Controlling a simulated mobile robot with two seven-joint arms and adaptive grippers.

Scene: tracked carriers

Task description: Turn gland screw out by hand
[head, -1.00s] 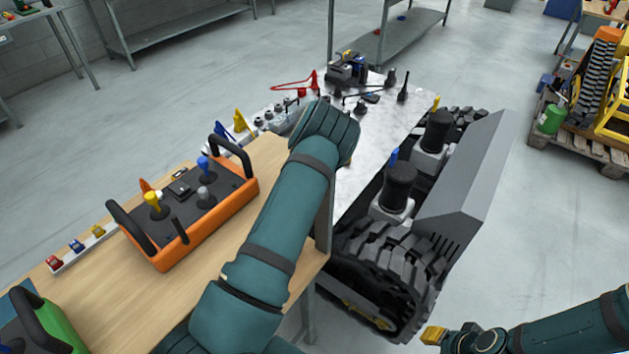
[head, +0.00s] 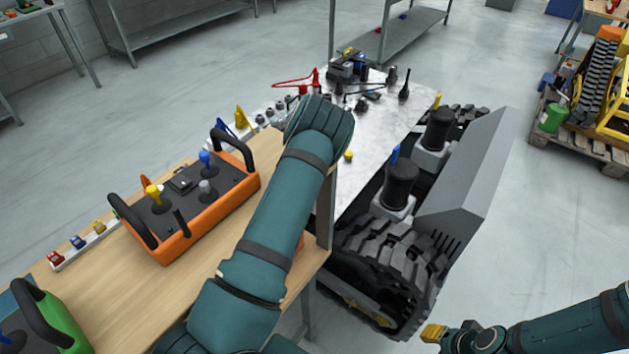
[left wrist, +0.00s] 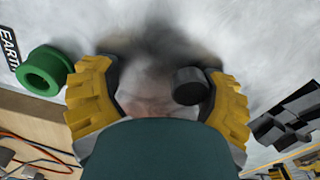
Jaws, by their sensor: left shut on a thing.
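My left arm comes in over the wooden bench, and its forearm covers most of the gripper in the head view; one yellow fingertip shows beside it. In the left wrist view my left gripper (left wrist: 160,103) has its yellow-padded fingers on either side of a short dark cylindrical piece, which I take for the gland screw (left wrist: 188,86). The piece lies against the right-hand finger; its far end and what it sits in are blurred or hidden. My right gripper (head: 436,333) is low at the right, away from the work, with its finger gap unclear.
A metal-topped table (head: 372,135) carries dark tools. A tracked carrier (head: 465,185) stands to its right. An orange control box (head: 215,215) is on the wooden bench (head: 130,285). A green ring (left wrist: 45,71) lies beside the left finger.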

